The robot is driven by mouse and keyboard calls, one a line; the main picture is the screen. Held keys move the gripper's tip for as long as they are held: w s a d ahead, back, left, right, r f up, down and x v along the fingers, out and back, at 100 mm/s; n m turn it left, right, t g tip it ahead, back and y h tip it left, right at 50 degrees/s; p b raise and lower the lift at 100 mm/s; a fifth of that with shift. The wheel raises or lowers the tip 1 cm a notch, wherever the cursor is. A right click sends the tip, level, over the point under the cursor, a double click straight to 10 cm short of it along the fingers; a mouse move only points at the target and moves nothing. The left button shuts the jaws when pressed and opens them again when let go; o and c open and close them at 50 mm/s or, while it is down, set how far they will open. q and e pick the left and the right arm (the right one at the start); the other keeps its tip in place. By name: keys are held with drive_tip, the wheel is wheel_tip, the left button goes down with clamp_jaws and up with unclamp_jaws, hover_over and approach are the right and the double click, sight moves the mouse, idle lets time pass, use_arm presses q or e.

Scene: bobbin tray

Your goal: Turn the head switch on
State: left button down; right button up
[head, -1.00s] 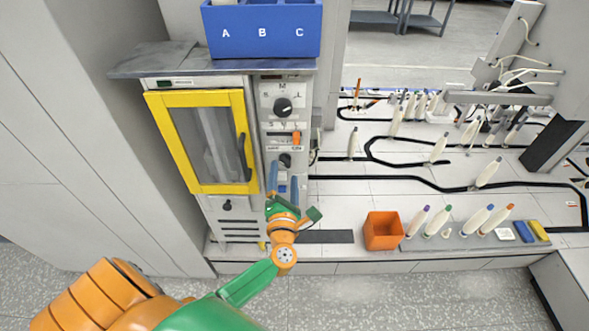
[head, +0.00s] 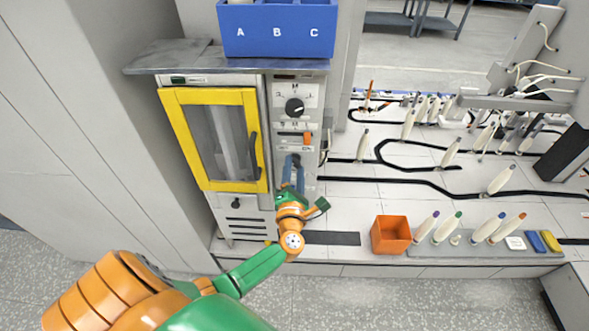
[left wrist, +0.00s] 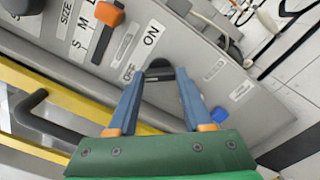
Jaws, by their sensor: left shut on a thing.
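The head switch is a dark knob (left wrist: 159,70) on the grey control panel, with OFF and ON printed beside it in the left wrist view. My left gripper (left wrist: 161,76) is shut on this knob, one blue finger on each side. I cannot tell which label the knob points to. In the head view my left gripper (head: 293,162) is at the lower part of the panel, right of the yellow-framed door, and its fingers mostly cover the switch. My right gripper is not in view.
Above the switch are an orange slider (head: 307,138) and a larger black dial (head: 294,107). The yellow-framed door (head: 166,125) with its dark handle (head: 254,156) is just left. An orange bin (head: 391,234) and several bobbins stand on the bench to the right.

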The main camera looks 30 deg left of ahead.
use_arm(q)
drive_tip(key=m+p, duration=0.1)
drive_tip(key=m, duration=0.2)
drive_tip(key=m+p, duration=0.1)
drive_tip(key=m, duration=0.3)
drive_tip(key=shift+m+p, duration=0.3)
drive_tip(key=shift+m, duration=0.1)
drive_tip(key=m, duration=0.3)
drive_tip(key=shift+m+p, duration=0.3)
drive_tip(key=shift+p, duration=0.1)
drive_tip(key=shift+m+p, duration=0.35)
drive_tip(key=shift+m, duration=1.65)
drive_tip(key=shift+f, duration=0.1)
drive_tip(key=shift+c, duration=1.6)
unclamp_jaws()
